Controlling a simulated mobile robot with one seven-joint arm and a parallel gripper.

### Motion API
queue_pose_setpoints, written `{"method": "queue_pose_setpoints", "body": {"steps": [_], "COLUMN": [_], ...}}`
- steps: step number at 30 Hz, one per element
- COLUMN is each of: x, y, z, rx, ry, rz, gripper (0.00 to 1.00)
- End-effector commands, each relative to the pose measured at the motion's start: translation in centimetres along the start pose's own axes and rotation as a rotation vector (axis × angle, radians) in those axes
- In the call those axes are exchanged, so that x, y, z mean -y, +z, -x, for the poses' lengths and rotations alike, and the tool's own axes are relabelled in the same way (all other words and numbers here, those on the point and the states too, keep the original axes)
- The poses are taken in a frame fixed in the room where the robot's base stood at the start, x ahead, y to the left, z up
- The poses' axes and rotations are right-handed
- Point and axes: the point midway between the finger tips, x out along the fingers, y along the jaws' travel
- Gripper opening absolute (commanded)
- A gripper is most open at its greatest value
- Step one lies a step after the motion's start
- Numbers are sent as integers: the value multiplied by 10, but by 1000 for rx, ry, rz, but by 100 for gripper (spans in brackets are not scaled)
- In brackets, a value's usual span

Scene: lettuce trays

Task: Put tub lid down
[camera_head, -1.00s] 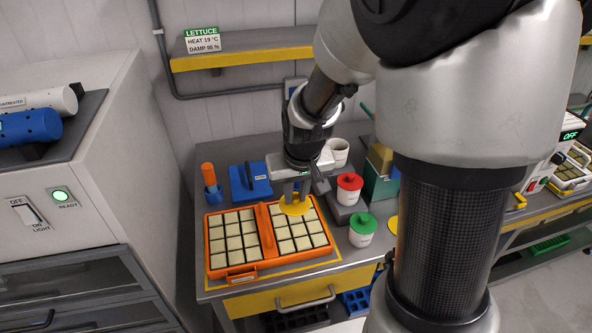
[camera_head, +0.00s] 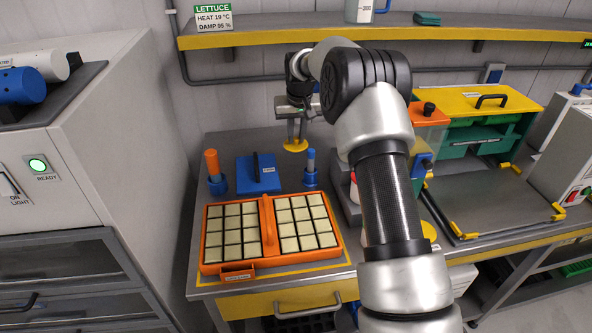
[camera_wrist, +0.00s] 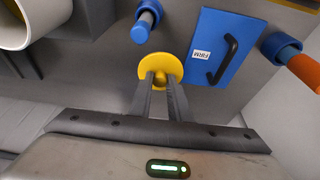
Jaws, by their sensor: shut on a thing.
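The tub lid (camera_head: 295,146) is a yellow disc held at the tips of my gripper (camera_head: 296,138), above the back of the bench. In the wrist view the lid (camera_wrist: 160,58) sits between the fingertips of my gripper (camera_wrist: 161,76), which is shut on its raised middle.
An orange seed tray (camera_head: 267,232) with pale cubes lies at the front. A blue-handled tool (camera_head: 310,168) and an orange-handled one (camera_head: 213,172) stand beside the blue block. A white cup (camera_wrist: 28,20) shows in the wrist view. A shelf (camera_head: 380,37) runs above. Bench space behind the block is clear.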

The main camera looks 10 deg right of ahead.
Motion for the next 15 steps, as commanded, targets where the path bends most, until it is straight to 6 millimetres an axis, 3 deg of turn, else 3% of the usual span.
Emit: {"method": "queue_pose_setpoints", "body": {"steps": [6, 15], "x": [0, 0], "y": [11, 22], "z": [-34, -70], "rx": [3, 2], "ry": [-1, -1], "rz": [0, 1], "gripper": [0, 0]}}
